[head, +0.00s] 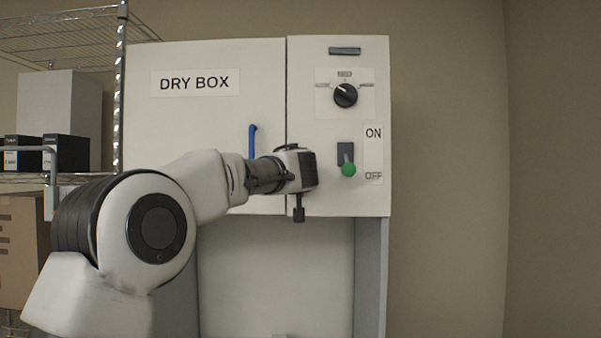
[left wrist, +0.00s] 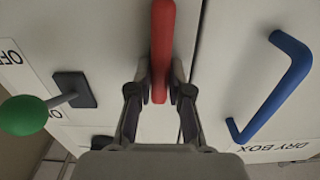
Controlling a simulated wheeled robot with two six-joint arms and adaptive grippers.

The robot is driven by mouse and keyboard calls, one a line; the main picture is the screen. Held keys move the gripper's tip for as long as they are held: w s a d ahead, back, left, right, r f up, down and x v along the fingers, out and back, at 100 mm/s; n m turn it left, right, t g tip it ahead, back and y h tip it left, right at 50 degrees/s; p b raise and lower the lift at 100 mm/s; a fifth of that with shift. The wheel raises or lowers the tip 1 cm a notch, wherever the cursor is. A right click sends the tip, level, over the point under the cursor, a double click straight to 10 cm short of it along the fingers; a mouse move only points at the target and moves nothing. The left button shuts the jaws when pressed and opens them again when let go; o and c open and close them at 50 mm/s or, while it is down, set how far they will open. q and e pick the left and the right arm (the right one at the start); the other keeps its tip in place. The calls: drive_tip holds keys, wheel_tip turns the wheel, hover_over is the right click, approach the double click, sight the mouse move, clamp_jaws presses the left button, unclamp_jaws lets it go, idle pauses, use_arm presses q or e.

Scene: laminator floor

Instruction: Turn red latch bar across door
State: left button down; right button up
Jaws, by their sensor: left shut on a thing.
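The red latch bar (left wrist: 161,35) shows in the left wrist view, between the two fingers of my left gripper (left wrist: 160,82), which is shut on it. The bar lies on the control panel side, close beside the door seam and roughly along it. In the head view my left gripper (head: 300,170) is at the seam, and the bar is hidden behind it. The white DRY BOX door (head: 205,125) is flush against the cabinet front and looks closed. Its blue handle (head: 252,142) is left of the gripper, and also shows in the left wrist view (left wrist: 286,88). My right gripper is out of view.
A green-knobbed lever (head: 348,168) sits right of my gripper between ON and OFF labels; its knob (left wrist: 24,115) is large in the left wrist view. A black dial (head: 345,95) is above. A wire shelf (head: 62,40) with boxes stands at left. The right side is clear.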

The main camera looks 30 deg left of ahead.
use_arm(q)
drive_tip(key=m+b, duration=0.1)
drive_tip(key=m, duration=0.4)
drive_tip(key=f+m+b, duration=0.1)
drive_tip(key=m, duration=0.5)
drive_tip(key=w+d+m+b, duration=0.1)
drive_tip(key=m, duration=0.5)
drive_tip(key=shift+d+f+b, duration=0.1)
drive_tip(key=shift+f+b, duration=0.25)
drive_tip(key=shift+b, duration=0.05)
drive_tip(key=shift+m, duration=0.3)
drive_tip(key=c, duration=1.1)
unclamp_jaws()
